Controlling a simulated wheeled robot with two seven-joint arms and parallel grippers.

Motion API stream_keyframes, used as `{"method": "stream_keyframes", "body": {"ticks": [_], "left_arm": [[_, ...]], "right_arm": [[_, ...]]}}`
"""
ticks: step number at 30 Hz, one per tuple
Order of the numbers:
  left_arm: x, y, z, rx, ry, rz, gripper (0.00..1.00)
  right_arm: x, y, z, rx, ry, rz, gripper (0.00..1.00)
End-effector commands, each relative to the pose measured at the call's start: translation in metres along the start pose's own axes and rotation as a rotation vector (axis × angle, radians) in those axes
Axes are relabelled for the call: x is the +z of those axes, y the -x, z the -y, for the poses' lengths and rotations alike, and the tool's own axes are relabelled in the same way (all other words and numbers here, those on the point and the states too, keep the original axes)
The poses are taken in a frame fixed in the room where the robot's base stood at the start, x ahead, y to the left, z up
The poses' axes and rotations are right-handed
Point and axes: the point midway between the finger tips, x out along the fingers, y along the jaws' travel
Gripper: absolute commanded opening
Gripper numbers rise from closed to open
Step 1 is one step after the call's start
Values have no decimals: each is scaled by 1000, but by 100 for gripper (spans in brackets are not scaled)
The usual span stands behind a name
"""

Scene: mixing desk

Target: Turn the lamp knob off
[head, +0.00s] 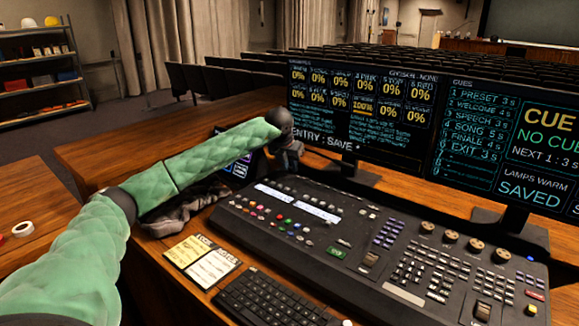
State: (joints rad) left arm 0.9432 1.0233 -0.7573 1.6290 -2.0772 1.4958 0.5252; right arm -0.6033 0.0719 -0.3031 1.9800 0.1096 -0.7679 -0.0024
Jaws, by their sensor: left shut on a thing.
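My left arm reaches across from the left edge. Its gripper (291,168) points down at the back left edge of the mixing desk (330,228), in front of the left monitor. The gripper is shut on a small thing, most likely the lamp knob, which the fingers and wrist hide. I cannot make out the knob itself or which way it is turned. No lamp head is clearly visible. My right gripper is not in view.
Two monitors, left (362,105) and right (505,140), stand close behind the desk. A tape roll (22,229) lies at far left. The wooden top left of the arm is mostly clear.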

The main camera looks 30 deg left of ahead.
Motion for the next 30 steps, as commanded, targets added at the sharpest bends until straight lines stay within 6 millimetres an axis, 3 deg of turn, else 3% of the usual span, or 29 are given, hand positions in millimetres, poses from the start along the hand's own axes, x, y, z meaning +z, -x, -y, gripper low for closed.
{"method": "stream_keyframes", "body": {"ticks": [16, 17, 18, 30], "left_arm": [[1, 1, -1, 10, 24, 2, 0], [1, 1, -1, 10, 24, 2, 24], [1, 1, -1, 9, 24, 2, 29], [1, 8, 0, 9, 23, 2, 29]], "right_arm": [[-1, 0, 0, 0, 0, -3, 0], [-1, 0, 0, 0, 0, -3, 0], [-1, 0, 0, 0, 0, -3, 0], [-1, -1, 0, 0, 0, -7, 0]]}}
